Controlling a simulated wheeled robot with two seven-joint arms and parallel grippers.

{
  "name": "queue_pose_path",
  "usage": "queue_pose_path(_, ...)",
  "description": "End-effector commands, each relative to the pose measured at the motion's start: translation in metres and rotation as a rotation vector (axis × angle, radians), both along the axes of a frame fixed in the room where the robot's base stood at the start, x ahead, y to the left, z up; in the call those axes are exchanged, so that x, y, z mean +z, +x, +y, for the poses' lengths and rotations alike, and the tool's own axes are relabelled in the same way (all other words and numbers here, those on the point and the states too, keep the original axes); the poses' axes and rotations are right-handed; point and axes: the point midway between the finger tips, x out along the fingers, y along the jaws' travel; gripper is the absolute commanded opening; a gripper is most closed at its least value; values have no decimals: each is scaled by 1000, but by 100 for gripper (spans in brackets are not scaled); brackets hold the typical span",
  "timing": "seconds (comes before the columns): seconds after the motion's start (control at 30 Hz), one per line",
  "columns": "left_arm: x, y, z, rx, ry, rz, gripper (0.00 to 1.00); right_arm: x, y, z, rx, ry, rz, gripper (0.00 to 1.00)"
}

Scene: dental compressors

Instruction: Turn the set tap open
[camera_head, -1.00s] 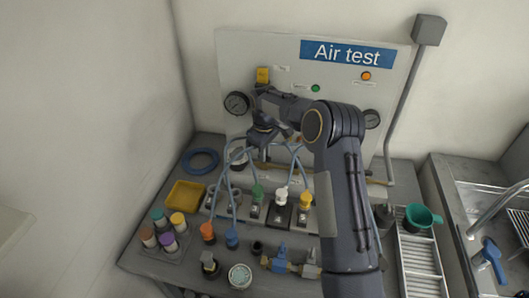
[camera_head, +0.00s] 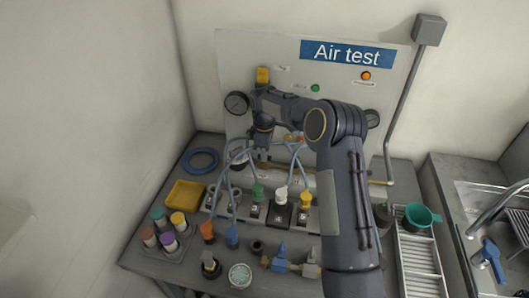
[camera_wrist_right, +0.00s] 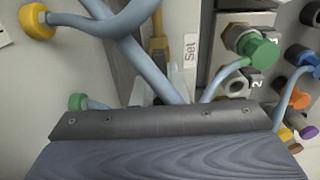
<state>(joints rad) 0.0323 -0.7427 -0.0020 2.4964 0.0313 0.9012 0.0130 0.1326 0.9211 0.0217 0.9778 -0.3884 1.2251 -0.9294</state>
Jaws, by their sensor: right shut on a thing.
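My right gripper (camera_head: 262,152) reaches down in front of the air test panel, low on its left half, among the blue hoses. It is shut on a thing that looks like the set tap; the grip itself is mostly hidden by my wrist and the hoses. In the right wrist view a "Set" label (camera_wrist_right: 190,50) shows beside a brass pipe (camera_wrist_right: 159,45), just beyond the gripper's dark body. The tap's handle cannot be made out clearly. My left gripper is not in view.
Blue hoses (camera_head: 228,165) loop close around the gripper. Green, white and yellow connectors (camera_head: 257,193) stand in front. A gauge (camera_head: 237,103) is on the panel. A yellow tray (camera_head: 186,194) and coloured caps lie at left. A sink is at right.

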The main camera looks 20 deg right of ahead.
Motion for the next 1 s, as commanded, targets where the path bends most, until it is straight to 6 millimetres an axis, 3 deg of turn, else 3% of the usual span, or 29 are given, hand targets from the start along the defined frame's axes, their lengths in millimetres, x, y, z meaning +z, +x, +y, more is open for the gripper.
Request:
queue_pose_path(0.17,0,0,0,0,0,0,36,2,1,0,2,-1,-6,0)
queue_pose_path(0.2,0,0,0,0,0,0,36,2,1,0,2,-1,-6,15)
queue_pose_path(0.37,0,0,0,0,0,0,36,1,1,0,1,0,-4,35)
queue_pose_path(0.7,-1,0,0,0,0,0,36,5,1,0,0,0,-2,35)
queue_pose_path(1.0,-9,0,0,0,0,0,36,53,1,0,0,-1,-7,35)
